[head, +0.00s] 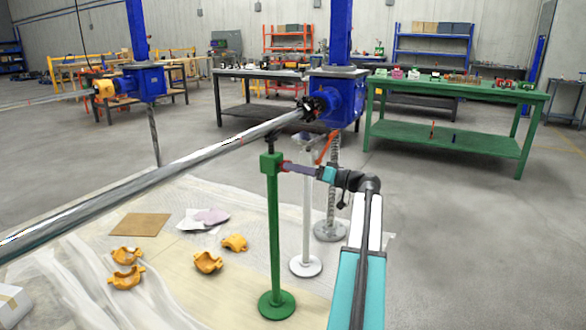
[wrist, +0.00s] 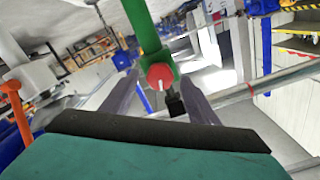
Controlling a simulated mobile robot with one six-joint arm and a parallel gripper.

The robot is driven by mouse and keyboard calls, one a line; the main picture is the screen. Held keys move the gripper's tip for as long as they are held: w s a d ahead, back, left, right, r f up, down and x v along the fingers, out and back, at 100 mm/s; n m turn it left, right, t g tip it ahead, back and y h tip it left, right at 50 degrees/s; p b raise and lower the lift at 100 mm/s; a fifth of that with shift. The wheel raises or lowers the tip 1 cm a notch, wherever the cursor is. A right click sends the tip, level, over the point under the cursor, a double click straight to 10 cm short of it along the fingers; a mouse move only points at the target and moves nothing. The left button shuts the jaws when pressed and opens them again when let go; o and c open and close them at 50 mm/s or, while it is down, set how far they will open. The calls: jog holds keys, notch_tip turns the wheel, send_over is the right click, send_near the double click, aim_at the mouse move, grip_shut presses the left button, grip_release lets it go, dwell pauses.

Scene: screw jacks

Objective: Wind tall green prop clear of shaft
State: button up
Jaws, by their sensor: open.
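The tall green prop (head: 274,235) stands upright on a round base, with its black top (head: 270,143) at the underside of the long grey shaft (head: 150,180). I cannot tell whether they touch. In the wrist view the green prop (wrist: 143,28) rises into the picture, with a red-faced round knob (wrist: 159,77) on its collar. The shaft (wrist: 250,92) crosses at the right. My gripper (head: 287,167) reaches the collar from the right. In the wrist view my gripper (wrist: 160,80) is open, one finger on each side of the red knob; contact is not visible.
A shorter white prop (head: 307,215) with an orange handle (head: 326,148) stands just behind the green one. A blue machine column (head: 339,95) holds the shaft's end. Several orange clamp halves (head: 207,262) and a brown board (head: 140,224) lie on the floor sheet at left.

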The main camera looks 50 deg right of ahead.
jog(key=p+v, duration=0.3)
jog(key=v, duration=0.8)
jog(key=shift+s, duration=0.4)
jog(key=w+a+f+g+y+p, duration=0.1)
jog(key=w+a+f+g+p, duration=0.25)
jog(key=a+f, duration=0.4)
jog(key=w+a+f+m+g+y+p, duration=0.1)
jog(key=w+a+f+g+p, duration=0.15)
jog(key=w+a+f, duration=0.5)
jog(key=w+a+f+g+y+p, duration=0.15)
jog(key=a+f+p, duration=0.3)
jog(key=a, duration=0.55)
jog(key=a+f+g+p, duration=0.4)
jog(key=a+f, duration=0.3)
jog(key=a, duration=0.5)
jog(key=s+a+f+n+g+h+p, duration=0.1)
jog(key=s+a+f+g+p, duration=0.25)
jog(key=s+a, duration=0.45)
jog(key=s+a+f+g+h+p, duration=0.1)
jog(key=s+a+f+g+p, duration=0.35)
jog(key=a, duration=0.55)
jog(key=s+a+n+g+h+p, duration=0.1)
jog(key=s+a+h+p, duration=0.1)
jog(key=s, duration=0.7)
jog(key=s+a+n+g+h+p, duration=0.2)
jog(key=s+p, duration=0.4)
jog(key=s, duration=0.4)
jog(key=shift+a+r+h, duration=0.2)
jog(key=shift+a+h, duration=0.3)
jog(key=shift+h, duration=0.45)
